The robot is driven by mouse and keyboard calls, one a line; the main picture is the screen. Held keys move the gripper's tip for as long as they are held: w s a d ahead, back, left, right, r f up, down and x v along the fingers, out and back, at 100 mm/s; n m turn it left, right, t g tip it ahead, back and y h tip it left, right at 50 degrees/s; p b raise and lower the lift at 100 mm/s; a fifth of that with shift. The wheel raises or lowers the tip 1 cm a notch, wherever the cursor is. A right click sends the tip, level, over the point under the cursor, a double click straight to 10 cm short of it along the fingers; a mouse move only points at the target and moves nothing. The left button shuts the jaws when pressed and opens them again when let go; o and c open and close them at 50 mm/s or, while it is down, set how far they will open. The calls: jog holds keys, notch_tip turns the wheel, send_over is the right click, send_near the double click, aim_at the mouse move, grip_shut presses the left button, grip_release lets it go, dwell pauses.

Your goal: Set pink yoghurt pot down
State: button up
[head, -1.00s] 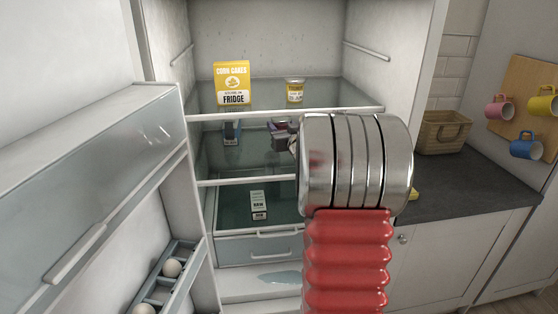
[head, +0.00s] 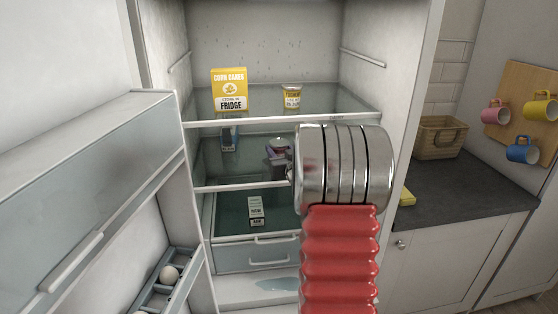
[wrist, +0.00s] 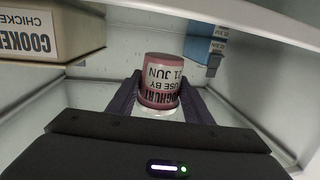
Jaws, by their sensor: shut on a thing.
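The pink yoghurt pot (wrist: 161,76) is between the two dark fingers of my gripper (wrist: 162,92) in the wrist view, its lettering upside down there. My gripper is shut on it. In the head view my gripper (head: 280,155) holds the pot inside the fridge, over the middle glass shelf (head: 245,165).
A blue carton (head: 229,137) stands to the left on the middle shelf. A cooked chicken box (wrist: 45,35) shows in the wrist view. The yellow corn cakes box (head: 229,90) and a yellow-labelled pot (head: 291,97) stand on the shelf above. The open fridge door (head: 110,190) is at left.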

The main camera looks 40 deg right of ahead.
jog(key=shift+f, duration=1.8)
jog(key=shift+f, duration=0.1)
jog(key=o, duration=1.2)
jog(key=shift+s+a, duration=0.1)
jog(key=shift+s, duration=0.15)
jog(key=v, duration=1.1)
jog(key=shift+s+a, duration=0.1)
jog(key=shift+s, duration=0.1)
jog(key=shift+s, duration=0.1)
